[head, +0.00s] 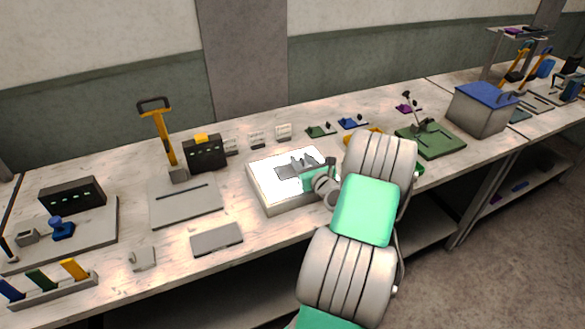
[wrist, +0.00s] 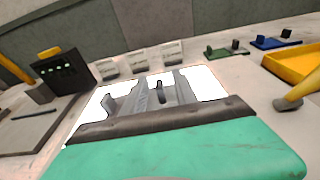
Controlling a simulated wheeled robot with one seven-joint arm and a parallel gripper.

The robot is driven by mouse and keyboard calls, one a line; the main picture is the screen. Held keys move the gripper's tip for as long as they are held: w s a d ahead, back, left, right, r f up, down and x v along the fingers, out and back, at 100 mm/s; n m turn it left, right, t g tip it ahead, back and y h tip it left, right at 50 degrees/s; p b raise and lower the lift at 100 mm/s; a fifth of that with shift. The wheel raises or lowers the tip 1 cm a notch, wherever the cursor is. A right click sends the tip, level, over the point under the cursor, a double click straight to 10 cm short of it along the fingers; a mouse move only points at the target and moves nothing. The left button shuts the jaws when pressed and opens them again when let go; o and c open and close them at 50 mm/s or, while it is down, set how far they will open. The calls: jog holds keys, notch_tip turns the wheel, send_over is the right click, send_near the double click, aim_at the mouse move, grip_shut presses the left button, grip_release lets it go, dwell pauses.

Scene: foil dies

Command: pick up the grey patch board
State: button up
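The grey patch board (head: 287,173) is a small dark grey plate lying on the bright white top of the light box (head: 265,200) in the middle of the bench. In the wrist view the board (wrist: 143,100) shows as a grey plate with a small dark upright knob. My gripper (head: 305,164) is low over the light box, at the board's right side in the head view, with its fingers reaching toward it. In the wrist view my gripper (wrist: 165,97) appears open, with the board between or just beyond the fingers. Contact cannot be told; the palm hides the near edge.
Small green (head: 320,132) and blue (head: 352,123) boards lie behind the light box. A yellow tray (wrist: 297,72) and a green base (head: 440,143) are to the right. A lever press (head: 185,208) stands left, a flat grey slab (head: 216,240) in front. Bare bench lies between them.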

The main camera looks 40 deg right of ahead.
grip_shut()
dwell(0.3)
dwell(1.1)
